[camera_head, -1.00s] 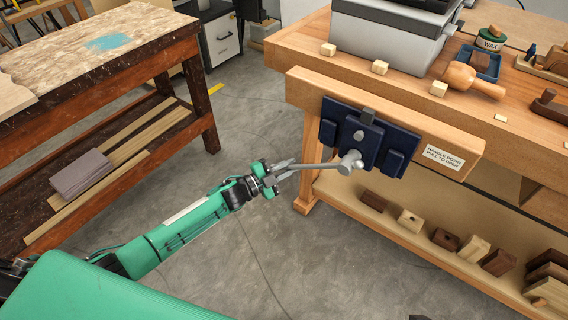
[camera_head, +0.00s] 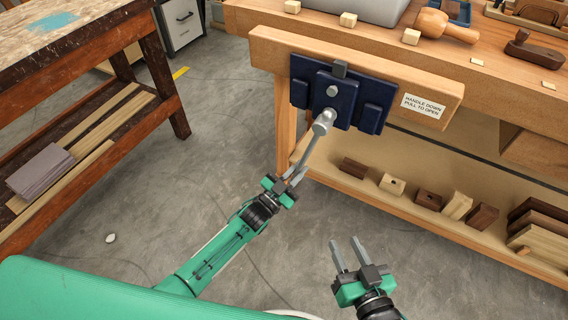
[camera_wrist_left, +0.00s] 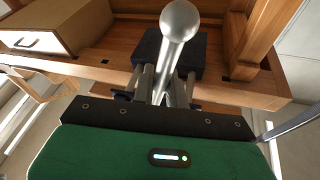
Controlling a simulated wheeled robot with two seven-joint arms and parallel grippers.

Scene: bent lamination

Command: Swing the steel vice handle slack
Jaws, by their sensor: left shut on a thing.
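The steel vice handle (camera_head: 314,146) hangs down and to the left from its hub on the blue vice (camera_head: 335,94), tilted rather than fully vertical. My left gripper (camera_head: 291,179) is shut on the handle near its lower end. In the left wrist view the handle's ball end (camera_wrist_left: 180,20) sticks out past the fingers (camera_wrist_left: 163,84). My right gripper (camera_head: 350,256) is open and empty above the floor at the lower middle, apart from the bench. The vice is on the front of the wooden bench's jaw board (camera_head: 270,58).
A label on the jaw board (camera_head: 423,106) reads "HANDLE DOWN PULL TO OPEN". Wooden blocks (camera_head: 392,184) lie on the bench's lower shelf. A mallet (camera_head: 446,26) lies on the benchtop. A worn table (camera_head: 183,118) stands at left.

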